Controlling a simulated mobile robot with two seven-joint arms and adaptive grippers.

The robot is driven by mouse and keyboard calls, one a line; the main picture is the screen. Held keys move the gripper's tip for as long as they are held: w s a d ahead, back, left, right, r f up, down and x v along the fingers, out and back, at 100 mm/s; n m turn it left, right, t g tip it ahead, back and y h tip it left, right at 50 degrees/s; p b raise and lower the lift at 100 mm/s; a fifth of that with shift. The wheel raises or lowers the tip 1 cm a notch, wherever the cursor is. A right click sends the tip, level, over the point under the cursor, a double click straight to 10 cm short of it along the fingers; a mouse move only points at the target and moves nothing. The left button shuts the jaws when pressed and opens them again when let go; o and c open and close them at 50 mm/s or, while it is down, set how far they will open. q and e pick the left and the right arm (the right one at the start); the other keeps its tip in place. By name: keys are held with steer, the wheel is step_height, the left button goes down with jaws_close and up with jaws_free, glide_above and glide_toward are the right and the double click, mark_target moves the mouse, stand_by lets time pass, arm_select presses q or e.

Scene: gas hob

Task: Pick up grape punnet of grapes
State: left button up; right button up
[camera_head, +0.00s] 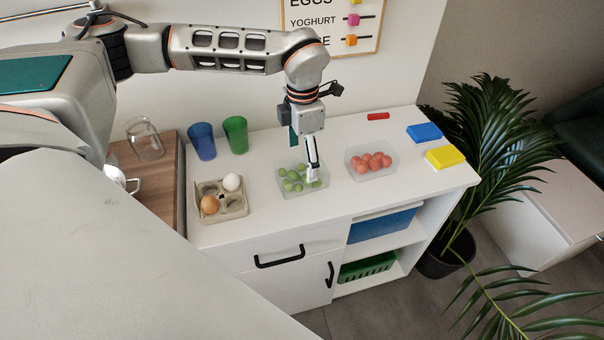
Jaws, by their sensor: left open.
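The punnet of green grapes (291,183) is a clear, shallow tray standing on the white counter, left of a similar punnet of red fruit. My left gripper (313,177) points down at the right part of the grape punnet, its fingers open. The fingers cover part of the right side of the punnet, and I cannot tell whether they touch it. My right gripper is not in view.
The red fruit punnet (371,163) stands close on the right. An egg carton (236,206) with two eggs, a blue cup (202,142) and a green cup (236,135) stand left. Blue (424,132) and yellow (445,157) blocks lie at the right end.

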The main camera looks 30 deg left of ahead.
mark_target(302, 167)
arm_select(q)
steer(key=shift+s+f, duration=0.1)
steer(key=shift+f, duration=2.25)
steer(key=c, duration=1.4)
steer(key=shift+r, duration=0.2)
